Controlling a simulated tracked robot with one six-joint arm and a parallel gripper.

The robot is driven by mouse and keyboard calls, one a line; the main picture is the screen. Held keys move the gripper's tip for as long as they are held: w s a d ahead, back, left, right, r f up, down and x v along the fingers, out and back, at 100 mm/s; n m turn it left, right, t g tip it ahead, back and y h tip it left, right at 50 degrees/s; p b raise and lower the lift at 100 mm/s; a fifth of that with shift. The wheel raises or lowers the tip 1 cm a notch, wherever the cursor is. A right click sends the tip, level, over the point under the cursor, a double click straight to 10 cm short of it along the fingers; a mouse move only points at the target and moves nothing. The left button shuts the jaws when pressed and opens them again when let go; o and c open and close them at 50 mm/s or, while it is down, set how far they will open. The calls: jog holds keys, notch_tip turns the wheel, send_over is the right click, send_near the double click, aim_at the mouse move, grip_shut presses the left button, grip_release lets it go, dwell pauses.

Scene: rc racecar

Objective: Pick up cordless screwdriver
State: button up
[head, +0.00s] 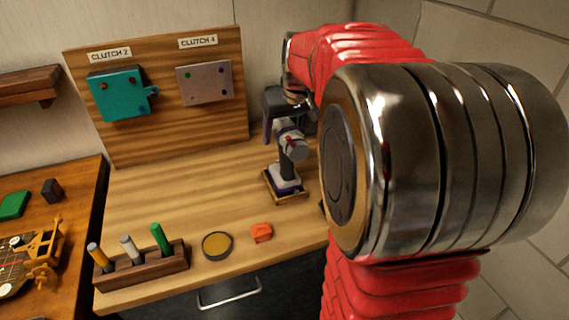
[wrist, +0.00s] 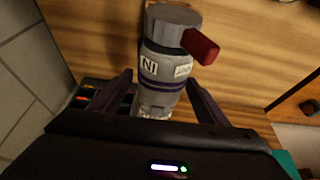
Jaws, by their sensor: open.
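The cordless screwdriver (head: 292,151) stands upright in a small wooden holder (head: 291,198) near the right side of the workbench. In the wrist view the screwdriver (wrist: 164,62) shows a grey body with a purple band, white labels and a red part sticking out to the right. My gripper (head: 281,128) is at the upper part of the screwdriver. In the wrist view my gripper (wrist: 160,80) is open, with one dark purple finger on each side of the grey body. I cannot tell whether either finger touches it. My arm hides the bench farther right.
A backboard (head: 160,138) holds a teal plate (head: 118,98) and a grey plate (head: 204,86). The middle of the bench is clear.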

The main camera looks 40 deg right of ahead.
jog(key=shift+f, duration=0.25)
dwell(0.4)
jog(key=shift+c, duration=0.2)
jog(key=c, duration=1.5)
jog(key=shift+r, duration=0.1)
jog(key=shift+c, duration=0.2)
jog(key=shift+r, duration=0.1)
jog(key=shift+r, duration=5.25)
